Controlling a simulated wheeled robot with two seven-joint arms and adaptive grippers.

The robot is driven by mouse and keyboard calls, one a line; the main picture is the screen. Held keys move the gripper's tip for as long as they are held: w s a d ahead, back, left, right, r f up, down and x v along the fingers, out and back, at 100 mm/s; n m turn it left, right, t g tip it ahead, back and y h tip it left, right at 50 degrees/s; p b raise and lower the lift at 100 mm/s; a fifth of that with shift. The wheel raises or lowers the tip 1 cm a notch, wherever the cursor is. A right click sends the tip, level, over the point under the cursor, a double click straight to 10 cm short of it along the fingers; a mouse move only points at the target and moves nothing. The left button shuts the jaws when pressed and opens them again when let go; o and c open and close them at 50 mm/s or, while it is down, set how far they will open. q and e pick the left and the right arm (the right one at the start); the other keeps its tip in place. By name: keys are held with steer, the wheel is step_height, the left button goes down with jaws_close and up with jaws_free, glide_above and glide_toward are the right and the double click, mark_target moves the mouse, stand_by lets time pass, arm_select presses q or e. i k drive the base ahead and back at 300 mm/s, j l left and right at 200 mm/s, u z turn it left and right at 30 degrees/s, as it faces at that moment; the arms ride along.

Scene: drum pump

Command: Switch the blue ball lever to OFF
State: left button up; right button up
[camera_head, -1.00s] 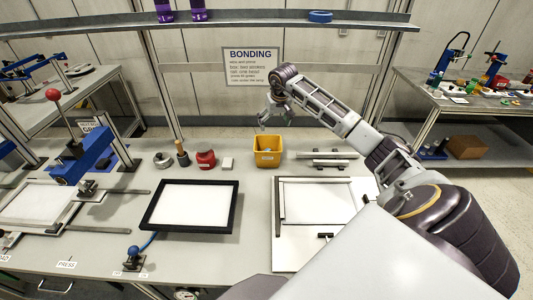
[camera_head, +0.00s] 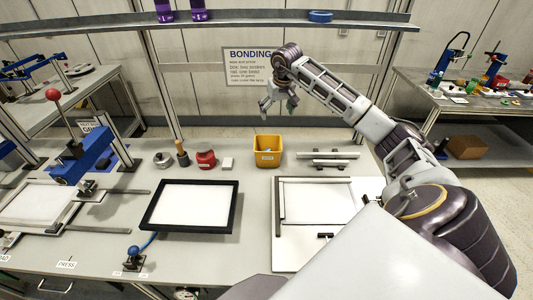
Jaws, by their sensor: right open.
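The blue ball lever (camera_head: 134,251) is at the front edge of the bench, in the lower left of the head view. Its blue ball sits over a small metal base, and a blue tube or arm runs from it up to the right. Small white labels (camera_head: 130,274) lie beside the base, too small to read. My right gripper (camera_head: 278,110) is open, raised above and behind the yellow bin, far from the lever. My left gripper is not in view.
A black-framed white tray (camera_head: 190,228) lies just behind the lever. A press with a red ball handle (camera_head: 53,95) stands at the left. A yellow bin (camera_head: 267,158), a red object (camera_head: 205,159) and a white fixture board (camera_head: 290,258) are also on the bench.

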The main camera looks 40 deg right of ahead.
mark_target(133, 251)
steer(key=k+j, duration=0.5)
steer(key=j, duration=0.15)
steer(key=k+j, duration=0.5)
steer(key=j, duration=0.15)
steer(key=k+j, duration=0.5)
steer(key=j, duration=0.15)
